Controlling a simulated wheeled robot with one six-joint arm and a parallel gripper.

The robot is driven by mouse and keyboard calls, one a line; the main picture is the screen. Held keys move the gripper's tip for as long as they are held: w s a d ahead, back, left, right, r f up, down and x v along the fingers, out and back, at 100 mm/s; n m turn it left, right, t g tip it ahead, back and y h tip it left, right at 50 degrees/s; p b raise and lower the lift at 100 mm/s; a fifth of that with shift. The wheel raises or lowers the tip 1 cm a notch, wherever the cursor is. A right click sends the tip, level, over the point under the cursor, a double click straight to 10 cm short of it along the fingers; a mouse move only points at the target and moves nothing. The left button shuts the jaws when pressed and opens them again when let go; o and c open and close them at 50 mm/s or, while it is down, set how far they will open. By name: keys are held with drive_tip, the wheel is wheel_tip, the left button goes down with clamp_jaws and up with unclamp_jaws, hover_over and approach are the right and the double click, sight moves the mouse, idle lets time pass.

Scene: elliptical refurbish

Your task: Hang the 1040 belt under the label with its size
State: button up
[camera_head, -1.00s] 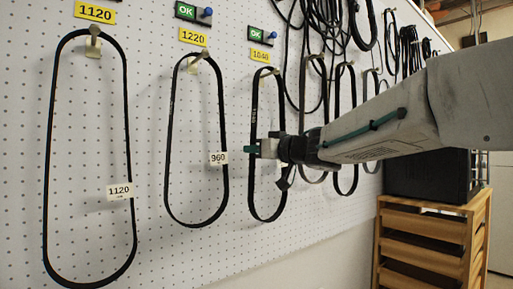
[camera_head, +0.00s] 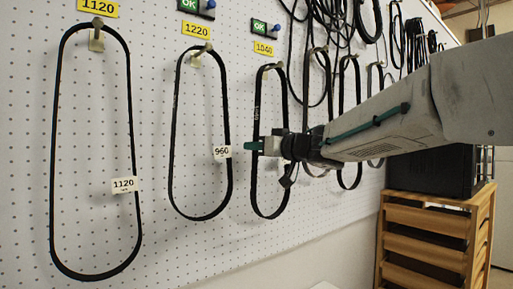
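A yellow 1040 label (camera_head: 264,48) is on the white pegboard. A black belt (camera_head: 257,185) hangs from a hook under it, with faint print on its left strand that I cannot read for certain. My gripper (camera_head: 257,146) is in front of this belt's middle, pointing left. Its teal fingertips overlap the left strand in the picture; I cannot tell whether they touch or grip it. A belt (camera_head: 171,150) with a 960 tag (camera_head: 222,152) hangs under the 1220 label (camera_head: 196,30). A longer belt (camera_head: 52,160) with a 1120 tag hangs under the 1120 label (camera_head: 97,8).
Green OK signs with blue knobs (camera_head: 275,30) sit above the 1220 and 1040 labels. More belts (camera_head: 342,100) hang to the right, partly behind my arm. A wooden drawer unit (camera_head: 432,235) with a black box (camera_head: 430,172) on it stands at right. The lower pegboard is clear.

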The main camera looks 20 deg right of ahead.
drive_tip(key=v, duration=0.8)
drive_tip(key=w+d+f+m+t+h, duration=0.1)
drive_tip(key=w+d+f+m+h, duration=0.2)
drive_tip(key=d+h, duration=0.55)
drive_tip(key=s+d+f+m+g+h, duration=0.4)
drive_tip(key=s+d+f+g+h, duration=0.2)
drive_tip(key=s+f, duration=0.5)
drive_tip(key=s+a+f+g+y, duration=0.2)
drive_tip(key=s+a+f, duration=0.3)
drive_tip(key=s, duration=0.3)
drive_tip(key=s+a+f+n+g+y, duration=0.1)
drive_tip(key=s+a+f+g+y, duration=0.1)
drive_tip(key=s+a+f+g, duration=0.2)
drive_tip(key=s+a+f+n+g+y, duration=0.1)
drive_tip(key=s+a+f, duration=0.4)
drive_tip(key=s, duration=0.7)
drive_tip(key=shift+s+a+f+g+y, duration=0.2)
drive_tip(key=shift+f+g+y, duration=0.1)
drive_tip(key=shift+f+g, duration=0.35)
drive_tip(key=shift+s+a+f+g+y, duration=0.1)
drive_tip(key=shift+a+f+g+y, duration=0.15)
drive_tip(key=shift+f+g, duration=0.45)
